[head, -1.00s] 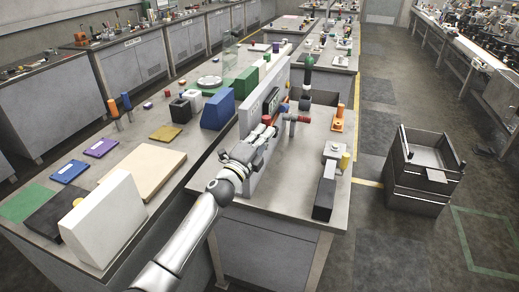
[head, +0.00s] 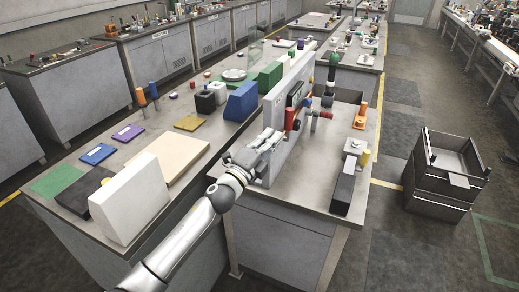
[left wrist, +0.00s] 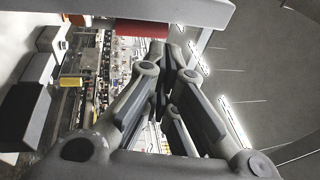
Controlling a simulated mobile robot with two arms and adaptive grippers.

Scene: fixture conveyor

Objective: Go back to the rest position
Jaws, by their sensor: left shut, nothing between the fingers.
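My left gripper (head: 270,139) is shut and empty at the near end of the upright grey panel (head: 282,135) on the middle bench. It also shows in the left wrist view (left wrist: 168,58), its fingers together with nothing between them. A valve-like fitting with a red part (head: 289,118) and a red handle (head: 321,114) stands just beyond the gripper, apart from the fingertips as far as I can tell. A red cylinder (left wrist: 142,27) crosses the top of the left wrist view. My right gripper is not in view.
A white block (head: 130,200) and a beige board (head: 168,158) lie on the bench left of my arm. A dark long block (head: 344,188) and a yellow cylinder (head: 365,157) stand on the right. A grey drawer unit (head: 445,170) stands on the floor, with open floor around it.

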